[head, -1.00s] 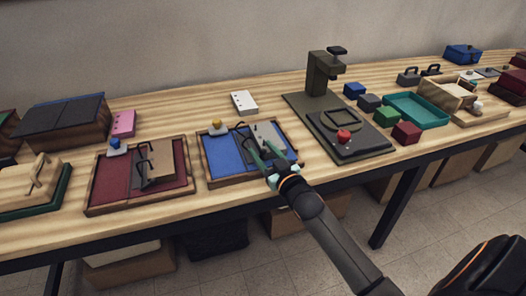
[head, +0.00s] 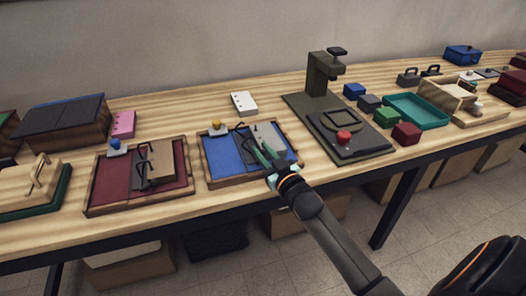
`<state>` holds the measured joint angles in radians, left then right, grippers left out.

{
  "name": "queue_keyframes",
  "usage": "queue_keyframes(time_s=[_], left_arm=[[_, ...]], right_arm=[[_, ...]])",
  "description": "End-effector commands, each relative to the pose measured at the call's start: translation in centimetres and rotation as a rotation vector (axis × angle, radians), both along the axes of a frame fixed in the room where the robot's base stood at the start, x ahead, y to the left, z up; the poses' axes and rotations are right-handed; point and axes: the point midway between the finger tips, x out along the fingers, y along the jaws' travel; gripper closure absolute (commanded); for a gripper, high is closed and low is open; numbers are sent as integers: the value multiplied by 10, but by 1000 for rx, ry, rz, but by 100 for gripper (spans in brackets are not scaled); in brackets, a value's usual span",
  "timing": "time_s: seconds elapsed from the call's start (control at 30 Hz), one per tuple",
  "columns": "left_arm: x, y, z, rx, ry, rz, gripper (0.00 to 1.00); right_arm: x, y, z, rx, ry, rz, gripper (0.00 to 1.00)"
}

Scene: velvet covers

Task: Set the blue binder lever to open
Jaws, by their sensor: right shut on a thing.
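The blue binder (head: 223,158) lies in a wooden-edged tray on the bench. A small lever with a yellow knob (head: 217,123) stands on its back left corner on a pale base. Black hoops (head: 239,138) rise near its middle. A grey plate (head: 270,134) stands on its right part. My right gripper (head: 263,155) is at the plate's front edge, right of the hoops and well away from the yellow knob. Its green fingers are close together on what looks like the plate; the fingers partly hide the contact. My left gripper is not in view.
A maroon binder (head: 108,182) with a blue knob lies to the left. A dark green press (head: 325,75) with a red knob stands to the right. Small blocks and a teal tray (head: 415,111) are further right.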

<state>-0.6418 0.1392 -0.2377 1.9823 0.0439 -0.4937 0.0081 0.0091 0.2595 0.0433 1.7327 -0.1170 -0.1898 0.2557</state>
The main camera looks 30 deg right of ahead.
Motion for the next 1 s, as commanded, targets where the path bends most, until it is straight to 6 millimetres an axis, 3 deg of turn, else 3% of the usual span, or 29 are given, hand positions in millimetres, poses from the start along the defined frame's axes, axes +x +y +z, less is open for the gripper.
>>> queue_keyframes(time_s=[0.2, 0.43, 0.83, 0.87, 1.0], left_arm=[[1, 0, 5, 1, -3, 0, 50], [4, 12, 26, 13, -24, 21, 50], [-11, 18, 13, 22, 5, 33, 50], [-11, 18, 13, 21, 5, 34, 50], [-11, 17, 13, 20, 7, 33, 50]], right_arm=[[0, 1, 2, -18, 5, 0, 100], [2, 8, 6, -191, 49, -1, 100], [3, 10, 2, -263, 64, -1, 100], [3, 10, 2, -263, 64, -1, 75], [3, 10, 2, -262, 64, -1, 59]])
